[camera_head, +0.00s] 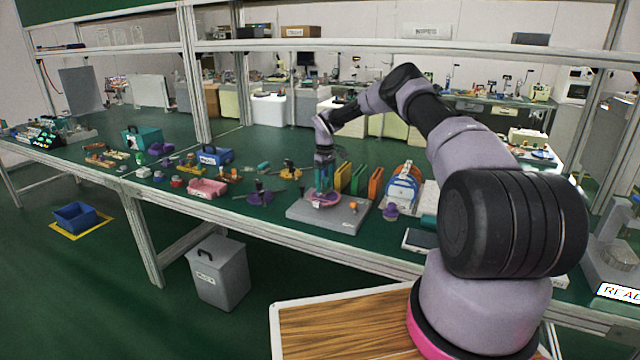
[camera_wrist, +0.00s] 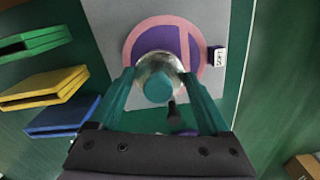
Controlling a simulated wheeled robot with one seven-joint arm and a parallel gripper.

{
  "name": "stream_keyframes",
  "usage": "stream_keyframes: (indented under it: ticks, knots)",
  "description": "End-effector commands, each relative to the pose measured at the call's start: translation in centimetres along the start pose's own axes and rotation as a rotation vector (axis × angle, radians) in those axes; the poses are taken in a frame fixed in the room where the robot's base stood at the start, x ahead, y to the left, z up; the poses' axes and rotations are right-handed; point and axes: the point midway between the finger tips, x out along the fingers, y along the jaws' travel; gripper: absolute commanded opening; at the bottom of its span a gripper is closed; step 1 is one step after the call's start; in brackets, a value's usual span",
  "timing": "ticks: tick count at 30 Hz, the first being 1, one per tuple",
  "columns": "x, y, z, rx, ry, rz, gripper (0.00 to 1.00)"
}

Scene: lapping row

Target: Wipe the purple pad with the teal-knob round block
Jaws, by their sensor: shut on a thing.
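The purple pad (camera_wrist: 150,38) is a round disc with a pink rim and pink bands across it, set on a grey plate (camera_head: 350,218). In the head view the pad (camera_head: 318,201) shows only in part below my gripper. The round block (camera_wrist: 160,66) is shiny and metallic, with a teal knob (camera_wrist: 159,87) on top. My gripper (camera_wrist: 158,92) has teal fingers on either side of the knob and is shut on it. The block lies over the middle and lower part of the pad in the wrist view; I cannot tell whether it touches.
Green, yellow and orange upright panels (camera_head: 358,180) stand just right of and behind the plate. A small white label block (camera_wrist: 217,56) sits beside the pad. A purple-based tool (camera_head: 260,196) and a pink tray (camera_head: 207,188) lie to the left.

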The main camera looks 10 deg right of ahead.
Motion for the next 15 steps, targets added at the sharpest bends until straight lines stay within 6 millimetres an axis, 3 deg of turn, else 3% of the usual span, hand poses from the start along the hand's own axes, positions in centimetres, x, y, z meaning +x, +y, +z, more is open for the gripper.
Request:
stream_keyframes:
  ticks: [8, 15]
  knots:
    - [-0.3, 0.2, 0.9, 0.0, 0.001, 0.002, 0.0]
    - [-0.4, -0.1, -0.4, 0.0, 0.002, 0.001, 0.0]
